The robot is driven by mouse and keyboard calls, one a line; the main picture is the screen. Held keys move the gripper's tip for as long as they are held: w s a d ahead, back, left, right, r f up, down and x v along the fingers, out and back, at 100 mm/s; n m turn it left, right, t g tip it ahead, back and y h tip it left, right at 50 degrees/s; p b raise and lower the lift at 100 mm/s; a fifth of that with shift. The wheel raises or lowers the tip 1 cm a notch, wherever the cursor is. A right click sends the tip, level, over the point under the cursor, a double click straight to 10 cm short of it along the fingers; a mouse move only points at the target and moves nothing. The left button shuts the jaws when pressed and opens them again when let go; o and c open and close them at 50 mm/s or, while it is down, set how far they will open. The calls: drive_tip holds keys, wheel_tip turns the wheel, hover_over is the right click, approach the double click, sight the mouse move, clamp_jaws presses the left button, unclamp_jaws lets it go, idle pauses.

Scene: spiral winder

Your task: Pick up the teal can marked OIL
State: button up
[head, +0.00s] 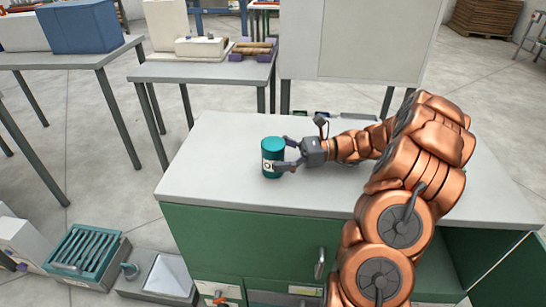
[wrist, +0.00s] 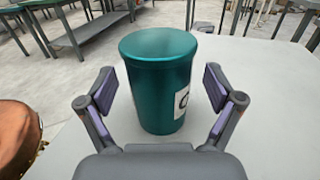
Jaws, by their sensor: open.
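The teal can (head: 272,158) stands upright on the light grey top of the green cabinet (head: 225,150). A white label with a dark mark shows on its side; the word on it cannot be fully read. My gripper (head: 287,155) reaches in from the right, low over the top, with its fingers around the can's near side. In the wrist view the can (wrist: 159,80) stands between the two open fingers of my gripper (wrist: 160,100).
Small dark items (head: 335,115) lie at the back edge of the cabinet top. Tables with boxes (head: 88,25) stand behind at the left. A teal slotted crate (head: 85,255) is on the floor at lower left. The top left of the can is clear.

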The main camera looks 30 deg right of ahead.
drive_tip(key=shift+w+a, duration=0.1)
drive_tip(key=shift+a, duration=0.25)
drive_tip(key=c, duration=1.5)
